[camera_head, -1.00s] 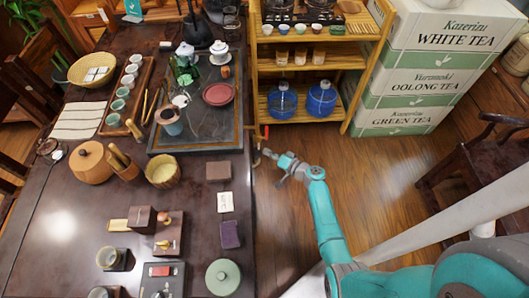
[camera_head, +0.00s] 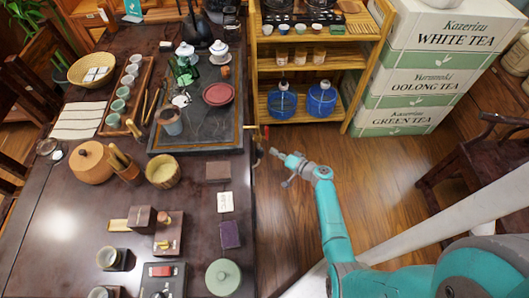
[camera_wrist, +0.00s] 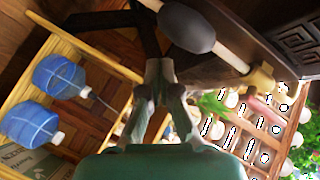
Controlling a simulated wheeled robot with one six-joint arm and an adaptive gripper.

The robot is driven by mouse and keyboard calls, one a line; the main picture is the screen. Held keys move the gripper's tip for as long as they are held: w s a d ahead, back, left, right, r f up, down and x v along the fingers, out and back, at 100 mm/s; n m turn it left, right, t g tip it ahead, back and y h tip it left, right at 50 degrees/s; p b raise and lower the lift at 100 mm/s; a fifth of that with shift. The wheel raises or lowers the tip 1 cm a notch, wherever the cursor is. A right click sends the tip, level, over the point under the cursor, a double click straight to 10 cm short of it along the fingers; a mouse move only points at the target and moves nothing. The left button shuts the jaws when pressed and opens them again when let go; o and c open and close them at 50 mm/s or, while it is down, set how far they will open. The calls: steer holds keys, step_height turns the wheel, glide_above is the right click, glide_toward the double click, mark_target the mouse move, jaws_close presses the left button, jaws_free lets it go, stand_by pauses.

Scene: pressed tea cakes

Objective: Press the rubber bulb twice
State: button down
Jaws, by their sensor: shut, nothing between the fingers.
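The rubber bulb (camera_wrist: 188,27) is a dark, smooth oval in the wrist view, just past my fingertips and slightly right. A pale rod-like stem runs from it to a yellowish end (camera_wrist: 262,79). My gripper (camera_wrist: 160,72) has its fingers together and empty, apart from the bulb as far as I can tell. In the head view my gripper (camera_head: 274,153) is beside the right edge of the dark table (camera_head: 200,270), over the floor. The bulb is too small to make out clearly there.
A bamboo shelf (camera_head: 310,62) with two blue water jugs (camera_head: 321,99) stands behind. Stacked tea boxes (camera_head: 405,85) are right of it. A dark chair (camera_head: 475,170) stands at right. Tea things cover the table.

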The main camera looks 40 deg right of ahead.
steer(key=shift+s+d, duration=0.65)
steer(key=shift+d, duration=0.3)
steer(key=shift+s+d, duration=0.6)
steer(key=shift+d, duration=0.3)
stand_by(0.7)
steer(key=s+d, duration=0.2)
steer(key=d, duration=0.1)
stand_by(0.3)
steer(key=w+a, duration=0.4)
steer(key=a, duration=0.3)
steer(key=shift+w, duration=0.4)
steer(key=shift+w+a, duration=0.1)
steer(key=shift+a, duration=0.1)
stand_by(1.2)
steer(key=shift+w+a, duration=0.15)
steer(key=shift+a, duration=0.1)
